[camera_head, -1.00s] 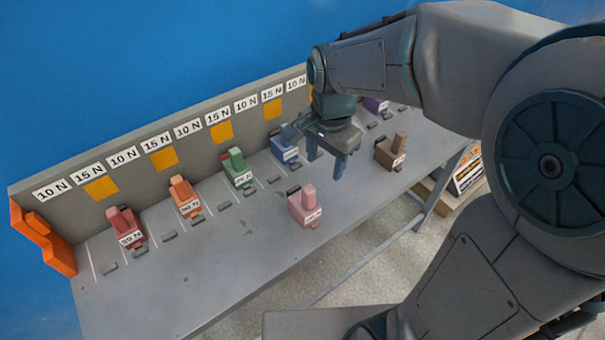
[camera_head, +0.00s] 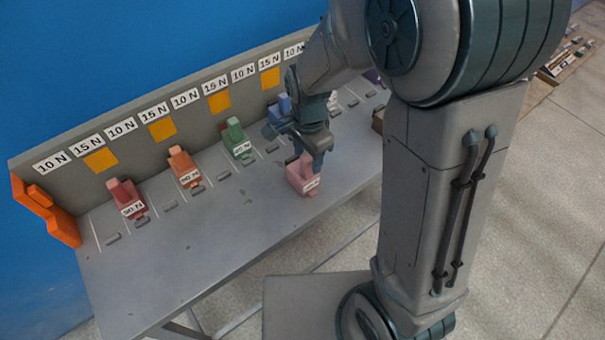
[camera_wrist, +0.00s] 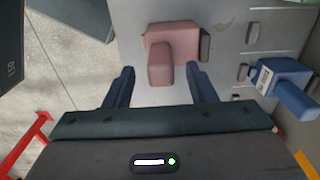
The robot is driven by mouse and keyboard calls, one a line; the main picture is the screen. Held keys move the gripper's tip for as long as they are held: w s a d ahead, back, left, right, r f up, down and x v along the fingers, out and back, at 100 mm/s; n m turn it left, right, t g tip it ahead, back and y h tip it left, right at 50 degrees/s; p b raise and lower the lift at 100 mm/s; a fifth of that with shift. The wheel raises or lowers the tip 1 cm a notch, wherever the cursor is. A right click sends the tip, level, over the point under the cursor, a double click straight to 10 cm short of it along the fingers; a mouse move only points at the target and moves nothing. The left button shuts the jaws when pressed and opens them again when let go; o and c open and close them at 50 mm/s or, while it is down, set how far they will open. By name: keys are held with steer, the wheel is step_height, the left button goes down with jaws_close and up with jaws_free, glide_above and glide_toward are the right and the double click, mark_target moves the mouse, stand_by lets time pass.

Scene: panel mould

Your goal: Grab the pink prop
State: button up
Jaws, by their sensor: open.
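The pink prop (camera_head: 303,177) stands on the grey table, near its front edge, with a white label on its side. My gripper (camera_head: 312,160) is above and beside it and partly covers it in the head view. In the wrist view the pink prop (camera_wrist: 170,48) lies ahead of my open gripper (camera_wrist: 163,80). Its raised block points toward the space between the two blue fingers. The fingers look empty, and I cannot tell whether either one touches the prop.
A blue prop (camera_wrist: 285,82) stands to the right in the wrist view. Green (camera_head: 237,140), orange (camera_head: 183,167) and red (camera_head: 126,198) props stand in marked bays along the back panel (camera_head: 130,140). The table's front left (camera_head: 200,255) is clear.

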mark_target(303, 170)
step_height(303, 170, down, 4)
steer(key=shift+f, duration=0.1)
steer(key=shift+c, duration=0.3)
jaws_close()
steer(key=shift+r, duration=0.2)
